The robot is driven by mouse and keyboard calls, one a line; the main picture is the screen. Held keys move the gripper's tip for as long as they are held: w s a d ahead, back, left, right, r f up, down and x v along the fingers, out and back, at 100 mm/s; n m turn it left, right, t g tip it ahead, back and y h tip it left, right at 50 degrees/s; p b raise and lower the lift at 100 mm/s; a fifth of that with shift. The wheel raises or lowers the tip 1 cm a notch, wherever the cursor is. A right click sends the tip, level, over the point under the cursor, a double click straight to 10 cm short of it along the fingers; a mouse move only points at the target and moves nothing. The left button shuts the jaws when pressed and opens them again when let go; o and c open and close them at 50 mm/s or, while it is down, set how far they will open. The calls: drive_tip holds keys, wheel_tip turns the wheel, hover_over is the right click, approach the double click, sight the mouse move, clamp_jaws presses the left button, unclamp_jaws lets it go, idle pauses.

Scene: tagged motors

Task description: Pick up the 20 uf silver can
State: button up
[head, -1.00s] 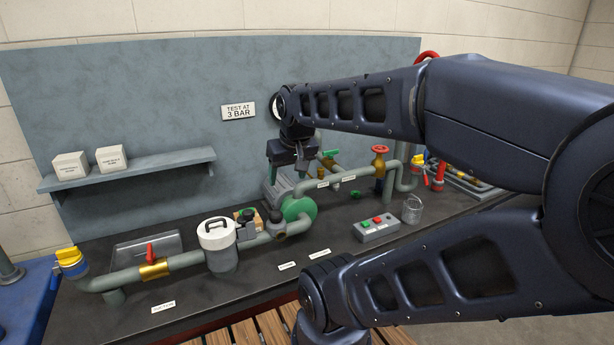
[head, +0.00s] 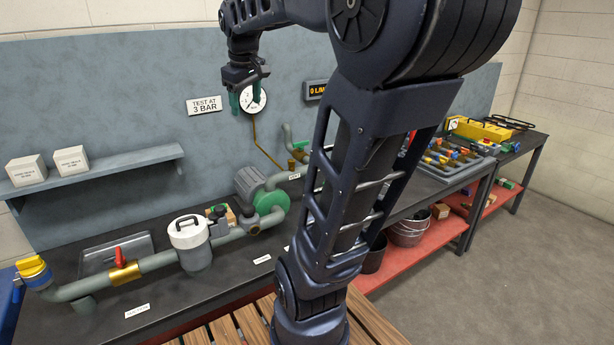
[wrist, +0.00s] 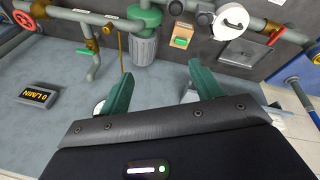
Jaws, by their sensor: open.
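My gripper (head: 246,98) is raised in front of the wall panel, overlapping the round gauge in the head view. Its two green fingers stand apart with nothing between them, and they also show open in the wrist view (wrist: 160,95). I cannot make out a silver can marked 20 uf in either view. The grey ribbed motor (head: 249,183) with its green pump (head: 271,197) sits on the bench, below my gripper in the head view. The motor also shows at the top of the wrist view (wrist: 143,50). My arm hides part of the bench.
Pipes with a red-handled valve (head: 122,258) and a white-lidded pot (head: 189,243) run along the bench. A shelf (head: 120,168) holds two white boxes. A tray of coloured parts (head: 450,160) is at the right, with metal buckets (head: 408,230) below. Floor at right is clear.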

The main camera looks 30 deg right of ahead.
drive_tip(key=w+d+r+n+g, duration=0.1)
drive_tip(key=w+d+n, duration=0.3)
drive_tip(key=w+d, duration=0.7)
drive_tip(key=w+d+r+n+g, duration=0.15)
drive_tip(key=w+d+n, duration=0.45)
drive_tip(key=w, duration=0.9)
drive_tip(key=w+d+f+n, duration=0.2)
drive_tip(key=w+d+f, duration=0.15)
drive_tip(key=d, duration=0.55)
drive_tip(key=w+d+f+n+y, duration=0.1)
drive_tip(key=w+d+f+n, duration=0.2)
drive_tip(key=d, duration=0.5)
drive_tip(key=w+d+f+n, duration=0.1)
drive_tip(key=w+d+f, duration=0.35)
drive_tip(key=d, duration=0.45)
drive_tip(key=shift+g, duration=0.45)
drive_tip(key=f, duration=4.1)
drive_tip(key=shift+s+a, duration=0.15)
drive_tip(key=shift+s, duration=0.2)
drive_tip(key=c, duration=1.1)
